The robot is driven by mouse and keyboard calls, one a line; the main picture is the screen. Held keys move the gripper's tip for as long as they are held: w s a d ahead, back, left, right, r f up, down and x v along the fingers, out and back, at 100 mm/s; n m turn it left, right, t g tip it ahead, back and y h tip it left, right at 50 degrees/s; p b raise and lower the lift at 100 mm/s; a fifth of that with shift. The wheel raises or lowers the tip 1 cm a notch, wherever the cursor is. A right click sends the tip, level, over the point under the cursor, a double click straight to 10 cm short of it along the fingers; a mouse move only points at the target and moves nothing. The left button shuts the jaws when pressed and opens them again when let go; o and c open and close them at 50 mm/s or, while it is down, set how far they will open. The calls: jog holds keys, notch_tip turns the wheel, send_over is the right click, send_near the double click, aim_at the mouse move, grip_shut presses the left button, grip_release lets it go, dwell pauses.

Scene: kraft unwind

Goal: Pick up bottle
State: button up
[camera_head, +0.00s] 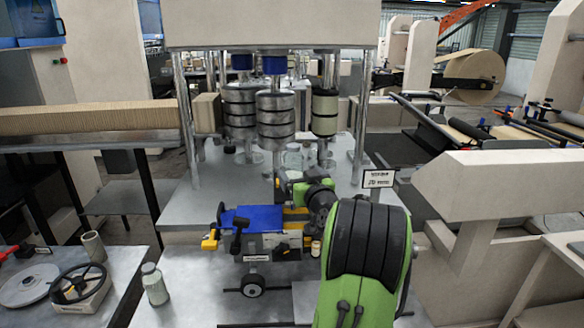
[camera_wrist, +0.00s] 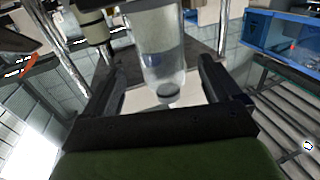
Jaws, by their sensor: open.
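A clear bottle (camera_wrist: 163,45) with a dark ring at its narrow end fills the space between the fingers in the wrist view. My gripper (camera_wrist: 160,70) is open, with one black finger on each side of the bottle and a visible gap on both sides. In the head view, my gripper (camera_head: 279,180) is small and partly hidden by my green arm. It is at the front of the machine's platform, close to clear bottles (camera_head: 293,157) standing there. Which of these is the one between my fingers is hard to tell.
Stacked metal rollers (camera_head: 276,120) hang just behind the bottles, between upright posts (camera_head: 187,120). A blue-topped vise-like device (camera_head: 255,220) sits below my gripper. Another bottle (camera_head: 154,285) stands at the lower left, near a handwheel (camera_head: 78,283). A small sign (camera_head: 380,180) stands to the right.

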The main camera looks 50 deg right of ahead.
aim_at(291, 165)
jog(key=p+x, duration=0.2)
jog(key=x, duration=0.5)
jog(key=shift+w+a, duration=0.1)
jog(key=shift+a, duration=0.1)
jog(key=c, duration=1.4)
notch_tip(291, 165, up, 10)
jog(key=shift+r+p, duration=0.1)
jog(key=shift+p, duration=0.4)
